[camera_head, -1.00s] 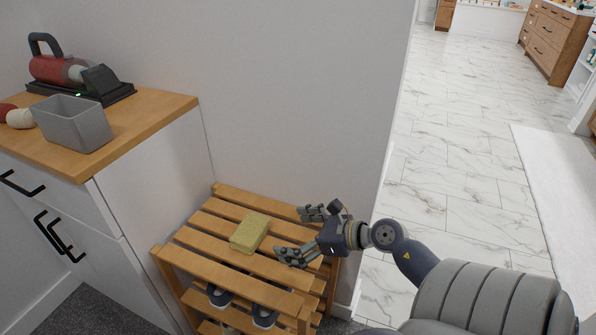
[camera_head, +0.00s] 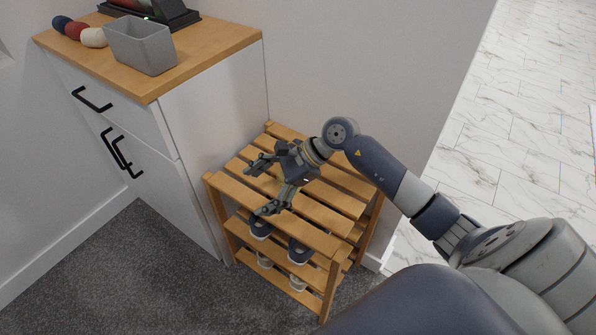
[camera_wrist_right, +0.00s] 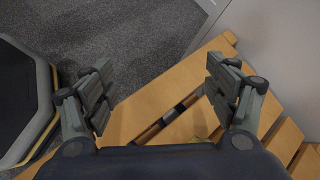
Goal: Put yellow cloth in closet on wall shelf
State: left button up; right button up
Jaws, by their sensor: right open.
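My right gripper (camera_head: 257,187) is open above the slatted wooden rack (camera_head: 325,215), its fingers pointing left toward the white cabinet. The right wrist view also shows the gripper (camera_wrist_right: 165,95), with its two fingers wide apart over the rack slats and nothing clearly held between them. The yellow cloth cannot be made out in the head view, where the gripper and wrist cover part of the rack top. A small yellowish patch shows low between the fingers in the right wrist view; I cannot tell if it is the cloth. My left gripper is not in view. No wall shelf shows.
A white cabinet (camera_head: 215,135) with a wooden top stands left of the rack. A grey bin (camera_head: 141,45) and yarn balls (camera_head: 80,32) sit on it. Shoes (camera_head: 299,251) are on the rack's lower level. Grey carpet (camera_head: 110,270) is free in front.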

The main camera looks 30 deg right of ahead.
jog(key=shift+w+r+n+g+h, duration=0.25)
jog(key=shift+w+n+g+h, duration=0.2)
jog(key=shift+n, duration=0.35)
jog(key=shift+w+d+r+n+g+h, duration=0.15)
jog(key=shift+w+n+g+h, duration=0.1)
jog(key=shift+n+g+h, duration=0.25)
jog(key=w+d+r+n+g+h, duration=0.25)
jog(key=d+r+h, duration=0.4)
jog(key=d, duration=0.55)
jog(key=shift+n, duration=0.45)
notch_tip(320, 180, down, 6)
jog(key=shift+s+a+b, duration=0.15)
jog(key=shift+b, duration=0.15)
notch_tip(320, 180, down, 5)
jog(key=shift+b, duration=0.5)
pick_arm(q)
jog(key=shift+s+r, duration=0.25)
pick_arm(e)
jog(key=c, duration=1.2)
jog(key=shift+r, duration=0.1)
